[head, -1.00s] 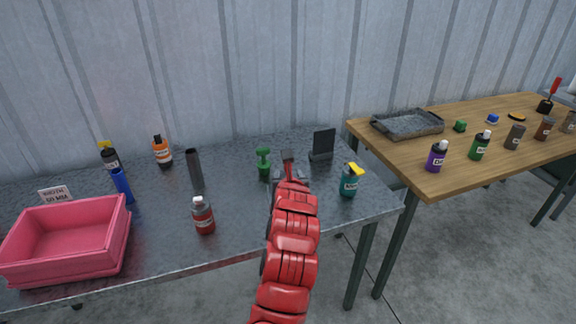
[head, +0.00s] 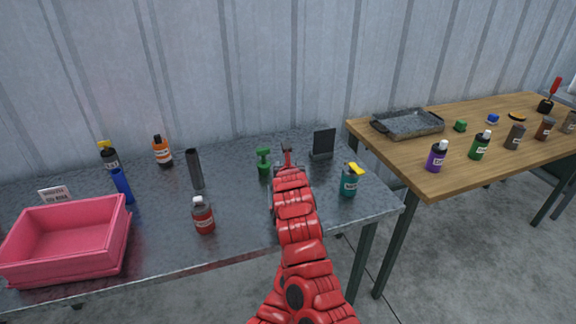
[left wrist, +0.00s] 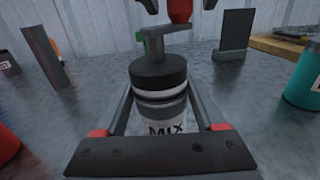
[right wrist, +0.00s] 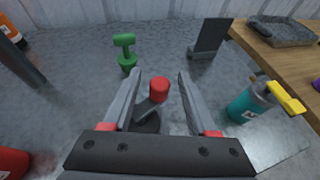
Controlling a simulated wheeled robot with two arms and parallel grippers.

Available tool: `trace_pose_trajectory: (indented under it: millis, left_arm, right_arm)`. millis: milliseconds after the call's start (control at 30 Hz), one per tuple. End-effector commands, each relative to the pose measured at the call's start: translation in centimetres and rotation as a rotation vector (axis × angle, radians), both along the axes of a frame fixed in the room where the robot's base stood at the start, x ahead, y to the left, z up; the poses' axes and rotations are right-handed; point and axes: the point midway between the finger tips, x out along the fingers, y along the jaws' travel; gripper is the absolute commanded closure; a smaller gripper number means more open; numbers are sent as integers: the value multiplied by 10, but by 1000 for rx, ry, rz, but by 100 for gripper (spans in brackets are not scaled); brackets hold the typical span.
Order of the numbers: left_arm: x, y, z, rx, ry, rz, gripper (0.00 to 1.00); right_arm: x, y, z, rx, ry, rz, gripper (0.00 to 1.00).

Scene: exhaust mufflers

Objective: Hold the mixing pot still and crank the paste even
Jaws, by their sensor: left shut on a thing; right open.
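The mixing pot (left wrist: 165,108) is a grey and white cylinder marked MIX, with a black lid and a crank on top. It stands upright on the grey metal table, between the fingers of my left gripper (left wrist: 160,94), which is shut on it. The crank's red knob (right wrist: 159,88) shows in the right wrist view and at the top of the left wrist view (left wrist: 180,10). My right gripper (right wrist: 160,76) is open, its fingers on either side of the knob, with gaps visible. In the head view, red arm links (head: 295,210) hide the pot.
A green tool (right wrist: 124,50) stands left beyond the pot, a dark upright plate (head: 323,143) right beyond it. A teal bottle (head: 349,181) is to the right, a red bottle (head: 203,215) to the left. A pink bin (head: 70,235) sits at the table's left end.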

Motion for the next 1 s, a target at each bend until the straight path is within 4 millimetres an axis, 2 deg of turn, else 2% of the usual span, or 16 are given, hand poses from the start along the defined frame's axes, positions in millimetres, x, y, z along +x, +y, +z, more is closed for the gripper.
trace_pose_trajectory:
  millis: [100,433,767,1000]
  left_arm:
    - [0,0,-1,0,2,-1,92]
    - [0,0,-1,0,2,-1,92]
    - [0,0,-1,0,2,-1,92]
    - [0,0,-1,0,1,-1,92]
  right_arm:
    - [0,0,0,0,0,0,41]
    - [0,0,0,0,0,0,100]
    - [0,0,0,-1,2,-8,100]
    - [-3,0,-2,-5,9,-94,100]
